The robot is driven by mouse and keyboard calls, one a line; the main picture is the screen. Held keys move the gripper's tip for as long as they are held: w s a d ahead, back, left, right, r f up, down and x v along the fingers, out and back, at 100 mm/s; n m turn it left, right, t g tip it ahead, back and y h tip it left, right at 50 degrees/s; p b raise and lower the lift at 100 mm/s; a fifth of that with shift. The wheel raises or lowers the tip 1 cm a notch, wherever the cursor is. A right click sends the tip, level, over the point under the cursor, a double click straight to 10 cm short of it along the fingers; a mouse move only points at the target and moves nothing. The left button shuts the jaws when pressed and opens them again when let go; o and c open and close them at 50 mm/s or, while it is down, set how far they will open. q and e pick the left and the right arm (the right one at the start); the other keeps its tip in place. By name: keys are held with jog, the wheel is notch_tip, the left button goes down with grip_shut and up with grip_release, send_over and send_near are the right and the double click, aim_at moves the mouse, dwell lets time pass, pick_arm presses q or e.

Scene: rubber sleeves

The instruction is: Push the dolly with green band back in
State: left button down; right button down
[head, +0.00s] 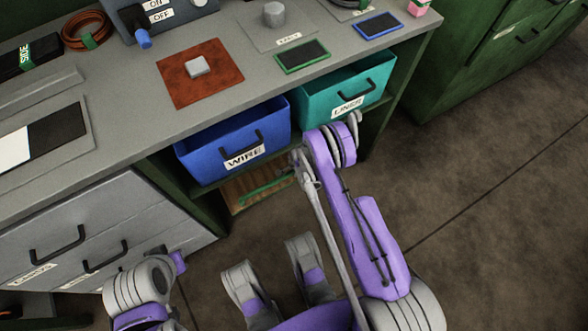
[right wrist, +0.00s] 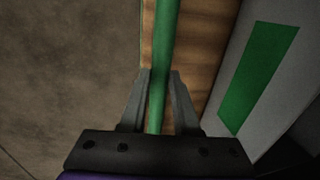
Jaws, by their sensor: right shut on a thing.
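The dolly (head: 238,196) is a low wooden board under the workbench, below the blue bin, with a green bar (head: 265,188) along its front. In the right wrist view its wood (right wrist: 196,50) and the green bar (right wrist: 163,45) show close up. A grey surface beside it carries a green band (right wrist: 258,75). My right gripper (right wrist: 161,100) is shut on the green bar, one finger on each side. In the head view my right arm hides most of this gripper. My left arm shows at the lower left, but its fingers are not visible.
The blue WIRE bin (head: 215,158) and teal LINER bin (head: 330,98) sit in the bench opening above the dolly. Grey drawers (head: 75,235) stand to the left. The workbench top (head: 120,120) is above. Brown floor (head: 480,200) is open to the right.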

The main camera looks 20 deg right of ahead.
jog(key=shift+w, duration=0.25)
jog(key=c, duration=0.7)
grip_release()
jog(key=shift+o, duration=0.2)
